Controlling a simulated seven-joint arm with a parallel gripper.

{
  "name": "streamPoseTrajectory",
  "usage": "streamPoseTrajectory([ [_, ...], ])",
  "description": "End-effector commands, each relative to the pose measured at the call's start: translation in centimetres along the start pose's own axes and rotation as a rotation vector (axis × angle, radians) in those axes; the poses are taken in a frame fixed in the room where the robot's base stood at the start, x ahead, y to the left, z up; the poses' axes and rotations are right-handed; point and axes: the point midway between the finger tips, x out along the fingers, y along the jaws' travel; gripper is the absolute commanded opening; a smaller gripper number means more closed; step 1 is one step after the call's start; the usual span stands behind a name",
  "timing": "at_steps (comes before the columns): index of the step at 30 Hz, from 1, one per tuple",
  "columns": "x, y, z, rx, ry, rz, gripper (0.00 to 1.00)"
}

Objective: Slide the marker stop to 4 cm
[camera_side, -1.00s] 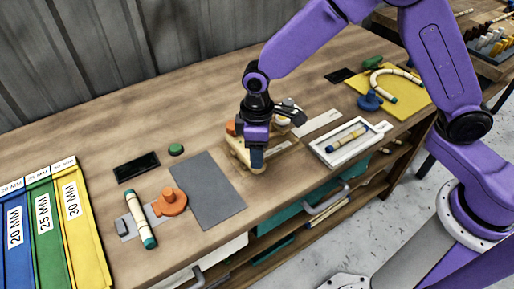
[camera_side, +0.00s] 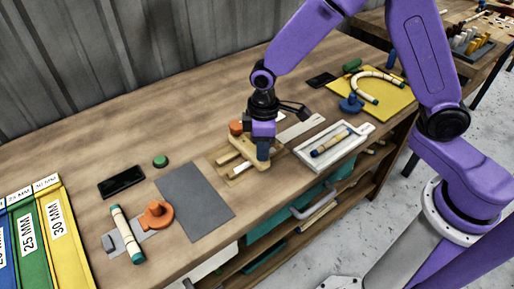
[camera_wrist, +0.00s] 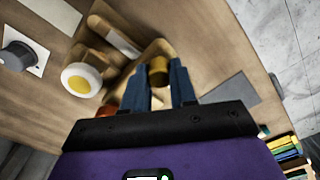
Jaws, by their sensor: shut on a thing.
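My gripper (camera_side: 263,155) points down over a small wooden jig (camera_side: 226,157) on the bench. In the wrist view its two blue-grey fingers (camera_wrist: 160,85) are shut on a tan wooden peg (camera_wrist: 158,66), which seems to be the marker stop. In the side view the fingers hide most of the stop. A pale strip (camera_side: 240,169) lies on the jig to the left of the fingers; I cannot read any marks on it. The jig also shows in the wrist view, beneath the fingers.
An orange knob (camera_side: 236,128) stands at the jig's back. A grey mat (camera_side: 194,200) lies left of it, and a white tray (camera_side: 309,157) with a rattan piece lies right. Farther right is a yellow board (camera_side: 391,104) with bent rattan. Bench behind the jig is mostly clear.

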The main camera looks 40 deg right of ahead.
Motion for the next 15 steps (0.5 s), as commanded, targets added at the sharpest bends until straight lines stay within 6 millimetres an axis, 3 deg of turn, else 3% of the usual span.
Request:
streamPoseTrajectory([
  [4,0.04,0.41,0.52,0.006,-0.012,0.0,0.0],
  [5,0.04,0.43,0.52,0.006,-0.012,0.001,0.36],
  [6,0.03,0.44,0.5,0.006,-0.011,0.001,0.49],
  [15,-0.01,0.27,0.31,0.004,-0.008,0.001,0.52],
])
